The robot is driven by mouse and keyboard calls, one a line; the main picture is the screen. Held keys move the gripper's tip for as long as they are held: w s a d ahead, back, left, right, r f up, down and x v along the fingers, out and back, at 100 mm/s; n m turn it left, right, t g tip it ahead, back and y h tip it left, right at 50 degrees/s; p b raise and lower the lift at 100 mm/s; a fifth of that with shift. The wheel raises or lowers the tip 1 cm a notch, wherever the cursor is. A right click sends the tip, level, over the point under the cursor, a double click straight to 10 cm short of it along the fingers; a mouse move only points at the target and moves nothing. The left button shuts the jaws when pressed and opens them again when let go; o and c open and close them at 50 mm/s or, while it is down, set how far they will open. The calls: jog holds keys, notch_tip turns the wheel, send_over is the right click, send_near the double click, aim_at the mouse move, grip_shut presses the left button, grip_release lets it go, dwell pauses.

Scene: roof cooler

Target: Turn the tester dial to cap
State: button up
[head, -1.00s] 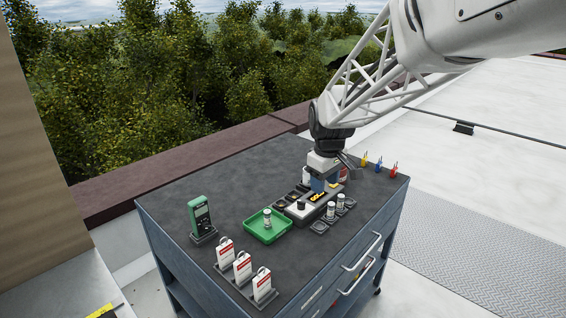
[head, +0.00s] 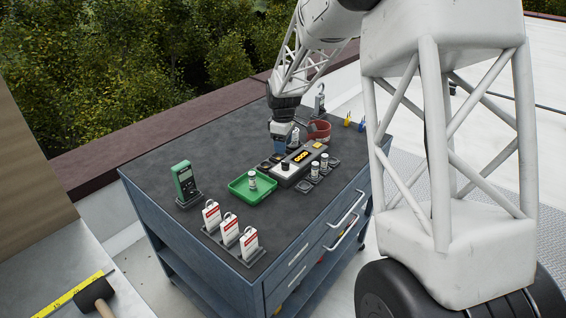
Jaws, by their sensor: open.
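A grey tester box (head: 306,166) lies on the cart top, with a lit amber display (head: 301,156) and a black dial knob (head: 285,161) near its left end. The dial's markings are too small to read. My gripper (head: 281,148) points down at the back-left side of the box, open, with its blue-grey body just behind the knob. It looks apart from the knob, but its fingertips are small and partly hidden. A green handheld meter (head: 184,181) stands in a holder at the left; its face is too small to read.
A green tray (head: 240,189) holds a small canister (head: 252,180). Two canisters stand on dark pads (head: 308,181) right of the box. White-red tags (head: 230,228) stand in front. A red ring-shaped item (head: 319,130) and a clamp-like tool (head: 320,99) are behind. The cart's left-back surface is clear.

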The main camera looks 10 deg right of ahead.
aim_at(283, 162)
jog(key=shift+f, duration=0.1)
dwell(0.3)
jog(key=shift+f, duration=3.85)
jog(key=shift+c, duration=0.3)
jog(key=c, duration=0.8)
jog(key=shift+o, duration=0.2)
